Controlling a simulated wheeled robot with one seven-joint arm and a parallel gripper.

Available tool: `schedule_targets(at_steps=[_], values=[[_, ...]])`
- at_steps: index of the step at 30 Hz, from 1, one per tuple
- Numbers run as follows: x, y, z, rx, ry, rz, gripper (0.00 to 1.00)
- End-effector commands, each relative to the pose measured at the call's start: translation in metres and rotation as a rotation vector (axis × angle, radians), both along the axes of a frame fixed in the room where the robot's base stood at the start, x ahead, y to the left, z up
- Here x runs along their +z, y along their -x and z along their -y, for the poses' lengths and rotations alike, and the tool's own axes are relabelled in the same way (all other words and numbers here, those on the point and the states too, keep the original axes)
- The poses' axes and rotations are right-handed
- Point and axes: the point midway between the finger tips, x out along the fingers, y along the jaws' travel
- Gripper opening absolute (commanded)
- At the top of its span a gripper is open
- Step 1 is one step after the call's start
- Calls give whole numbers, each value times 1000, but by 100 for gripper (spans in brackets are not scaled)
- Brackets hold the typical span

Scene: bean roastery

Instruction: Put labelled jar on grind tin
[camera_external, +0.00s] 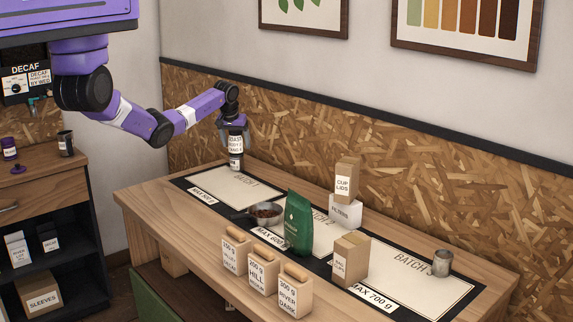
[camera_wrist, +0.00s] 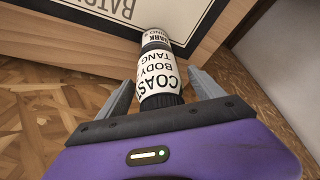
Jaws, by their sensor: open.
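A labelled jar (camera_wrist: 158,76) with a black ribbed end and a white label reading COAST, BODY, TANG lies between my gripper's fingers (camera_wrist: 161,82) in the wrist view. The fingers are open, one on each side. In the external view the jar (camera_external: 235,144) is upright under my gripper (camera_external: 234,134). Directly below it is a smaller dark tin with a white label, the grind tin (camera_external: 235,164), on the left panel of the mat. It also shows past the jar in the wrist view (camera_wrist: 154,36). Jar and tin look lined up and touching; the contact is partly hidden.
The mat (camera_external: 183,183) runs along the wooden counter (camera_external: 150,200), against a chipboard wall. A metal scoop (camera_external: 262,213), green bag (camera_external: 298,222), several labelled boxes (camera_external: 351,258) and a metal cup (camera_external: 442,262) stand to the right. The left panel is otherwise clear.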

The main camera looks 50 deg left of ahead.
Motion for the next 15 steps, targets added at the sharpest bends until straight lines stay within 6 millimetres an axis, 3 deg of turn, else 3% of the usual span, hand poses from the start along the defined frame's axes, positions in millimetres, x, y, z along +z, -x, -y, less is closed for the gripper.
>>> schedule_targets(at_steps=[8,15], values=[[18,4,4,-2,-1,3,77],[62,19,15,-2,0,5,77]])
